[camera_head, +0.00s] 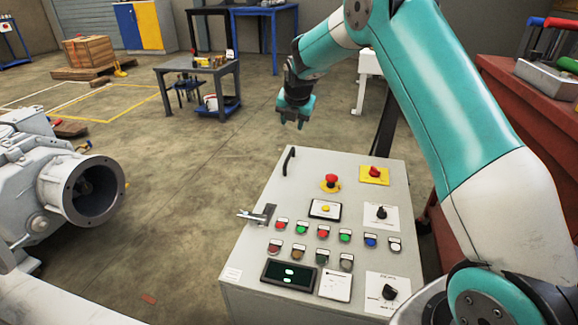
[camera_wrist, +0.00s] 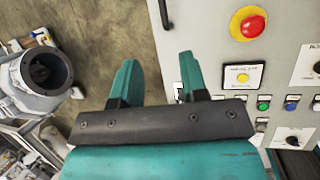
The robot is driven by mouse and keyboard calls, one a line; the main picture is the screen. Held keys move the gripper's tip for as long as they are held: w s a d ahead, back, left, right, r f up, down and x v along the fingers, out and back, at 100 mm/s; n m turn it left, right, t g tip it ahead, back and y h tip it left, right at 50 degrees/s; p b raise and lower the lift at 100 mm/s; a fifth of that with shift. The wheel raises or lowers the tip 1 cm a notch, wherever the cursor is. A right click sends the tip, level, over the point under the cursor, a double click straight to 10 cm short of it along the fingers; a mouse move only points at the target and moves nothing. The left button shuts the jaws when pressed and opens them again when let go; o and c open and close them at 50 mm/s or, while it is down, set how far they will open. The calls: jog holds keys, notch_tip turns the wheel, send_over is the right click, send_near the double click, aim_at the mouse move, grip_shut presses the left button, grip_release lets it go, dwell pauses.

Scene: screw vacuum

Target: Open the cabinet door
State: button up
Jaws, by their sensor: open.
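A grey control cabinet (camera_head: 240,265) stands in front of me, its sloped door carrying buttons and knobs. A black bar handle (camera_head: 288,160) is at the door's upper left, and a metal lever latch (camera_head: 262,215) is on its left edge. My gripper (camera_head: 292,122) is above the far end of the cabinet, open and empty. In the wrist view the cabinet (camera_wrist: 212,30) fills the right side, and my gripper (camera_wrist: 160,70) has its fingers apart near the cabinet's edge. The black handle (camera_wrist: 163,12) shows just beyond the fingertips, apart from them. The latch is mostly hidden there.
A grey machine with a round flange (camera_head: 88,190) stands left of the cabinet. A red workbench (camera_head: 520,115) is close on the right. A small grey table (camera_head: 195,70) and a blue-yellow locker (camera_head: 140,27) are further back.

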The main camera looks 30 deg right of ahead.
aim_at(289, 155)
jog(key=b+x, duration=0.5)
jog(key=x, duration=1.3)
jog(key=shift+d, duration=0.15)
jog(key=shift+c, duration=0.4)
grip_shut()
